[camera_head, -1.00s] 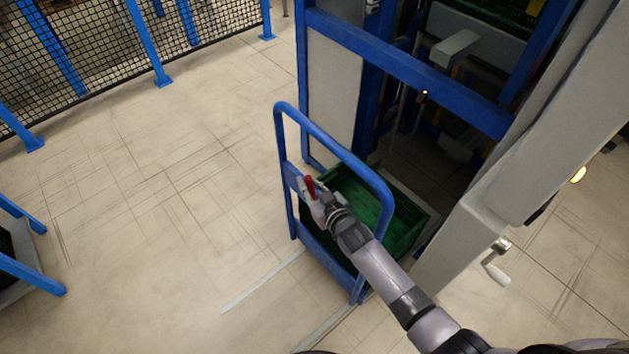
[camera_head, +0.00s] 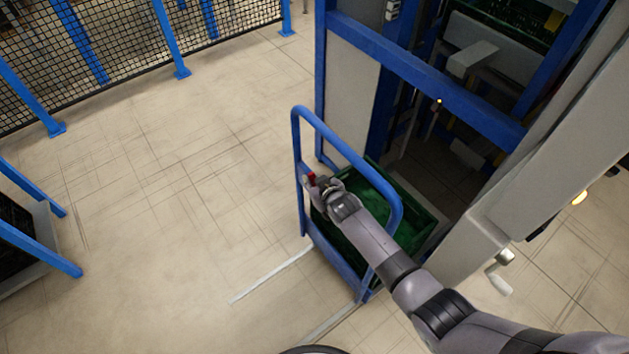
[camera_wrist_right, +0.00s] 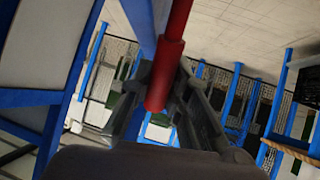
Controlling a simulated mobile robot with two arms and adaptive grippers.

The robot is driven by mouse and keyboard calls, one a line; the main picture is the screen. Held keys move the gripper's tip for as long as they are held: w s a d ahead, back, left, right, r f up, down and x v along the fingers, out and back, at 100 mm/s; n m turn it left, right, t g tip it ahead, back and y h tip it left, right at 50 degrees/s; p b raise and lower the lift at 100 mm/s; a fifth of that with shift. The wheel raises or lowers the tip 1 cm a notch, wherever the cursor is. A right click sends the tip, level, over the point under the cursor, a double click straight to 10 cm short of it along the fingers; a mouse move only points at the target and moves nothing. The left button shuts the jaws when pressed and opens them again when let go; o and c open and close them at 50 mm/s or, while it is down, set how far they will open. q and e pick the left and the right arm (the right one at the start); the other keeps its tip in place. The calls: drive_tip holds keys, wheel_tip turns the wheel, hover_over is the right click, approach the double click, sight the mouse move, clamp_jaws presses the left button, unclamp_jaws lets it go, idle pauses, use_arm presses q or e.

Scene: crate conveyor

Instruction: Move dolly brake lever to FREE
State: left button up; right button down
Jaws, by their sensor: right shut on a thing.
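The brake lever (camera_head: 311,178) is a small red handle on the left upright of the blue dolly frame (camera_head: 350,150). In the right wrist view the red lever (camera_wrist_right: 167,75) runs between the two dark fingers. My right gripper (camera_head: 318,183) is at the lever, shut on it; in the wrist view the right gripper (camera_wrist_right: 165,100) has a finger on each side of the red grip. The arm hides part of the lever and its mount in the head view. No FREE marking can be read. My left gripper is not in view.
A green crate (camera_head: 425,212) sits on the dolly behind the frame. A blue and grey machine frame (camera_head: 430,80) stands right behind the dolly. A grey housing with a crank handle (camera_head: 499,270) is at the right. Open floor lies to the left, with a mesh fence (camera_head: 110,45) beyond.

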drive_tip(key=c, duration=1.5)
unclamp_jaws()
drive_tip(key=shift+s+d, duration=0.1)
drive_tip(key=v, duration=1.1)
drive_tip(key=shift+s+d+r, duration=0.1)
drive_tip(key=shift+s+r, duration=0.15)
drive_tip(key=shift+s, duration=0.1)
